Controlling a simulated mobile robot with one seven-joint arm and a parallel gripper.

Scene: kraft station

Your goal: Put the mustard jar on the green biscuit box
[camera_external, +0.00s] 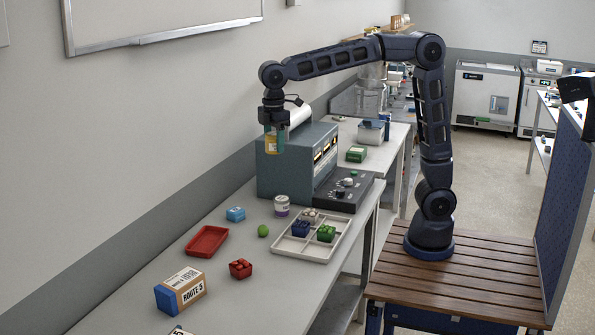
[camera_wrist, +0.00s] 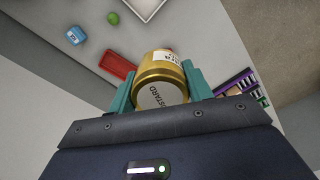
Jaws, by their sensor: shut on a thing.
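My gripper (camera_external: 273,140) is shut on the mustard jar (camera_external: 273,145) and holds it high, in front of or above the grey instrument box. In the wrist view, the yellow jar (camera_wrist: 161,65) sits between the teal fingers of my gripper (camera_wrist: 160,88), its lettered "MUSTARD" end facing the camera. A small green box with a pale label (camera_external: 356,154), which looks like the green biscuit box, lies on the far part of the bench, right of the instrument. It is well apart from the jar. I cannot make it out in the wrist view.
The grey instrument box (camera_external: 290,163) stands tall beside a black control panel (camera_external: 338,190). Nearer are a white divided tray (camera_external: 322,246) with blocks, a labelled can (camera_external: 282,205), a red tray (camera_external: 207,241), a green ball (camera_external: 263,231) and a cardboard box (camera_external: 187,284). A white-grey bin (camera_external: 371,132) stands behind the green box.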

